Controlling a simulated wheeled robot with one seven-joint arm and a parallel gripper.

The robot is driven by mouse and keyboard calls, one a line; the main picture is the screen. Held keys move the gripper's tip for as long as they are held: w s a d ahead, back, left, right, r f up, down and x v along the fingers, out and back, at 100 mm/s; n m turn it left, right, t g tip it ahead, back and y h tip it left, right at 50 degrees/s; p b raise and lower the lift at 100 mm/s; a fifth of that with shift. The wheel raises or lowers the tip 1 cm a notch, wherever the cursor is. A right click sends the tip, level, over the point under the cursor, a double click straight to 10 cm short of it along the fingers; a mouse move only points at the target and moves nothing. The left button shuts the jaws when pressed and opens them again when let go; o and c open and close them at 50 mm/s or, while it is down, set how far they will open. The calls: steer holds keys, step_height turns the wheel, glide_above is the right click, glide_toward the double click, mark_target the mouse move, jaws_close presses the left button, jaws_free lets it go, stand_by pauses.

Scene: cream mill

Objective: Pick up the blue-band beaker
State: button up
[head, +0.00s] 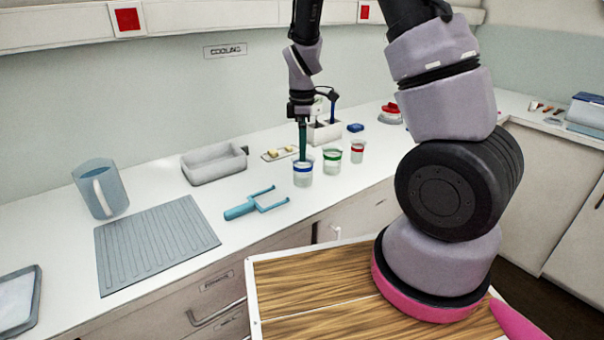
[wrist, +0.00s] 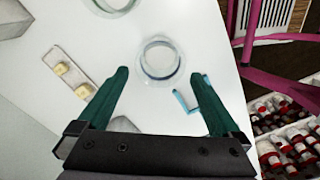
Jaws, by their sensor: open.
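The blue-band beaker (head: 303,176) is a clear beaker with a blue ring near its rim, upright on the white counter. In the wrist view, the beaker (wrist: 158,76) shows from above, just ahead of and between the fingertips. My gripper (head: 302,158) points down at the blue-band beaker, its fingertips at about rim height in the head view; whether they touch it I cannot tell. In the wrist view, my gripper (wrist: 159,74) has its two green fingers wide apart with nothing held.
A green-band beaker (head: 332,163) stands close on the right, with a red-band beaker (head: 357,153) beyond. A light-blue forked tool (head: 250,204) lies in front. A small tray with yellow pieces (head: 280,153) and a grey tub (head: 214,166) are behind and left.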

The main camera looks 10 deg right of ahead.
mark_target(303, 172)
steer(key=shift+f, duration=3.2)
steer(key=c, duration=1.1)
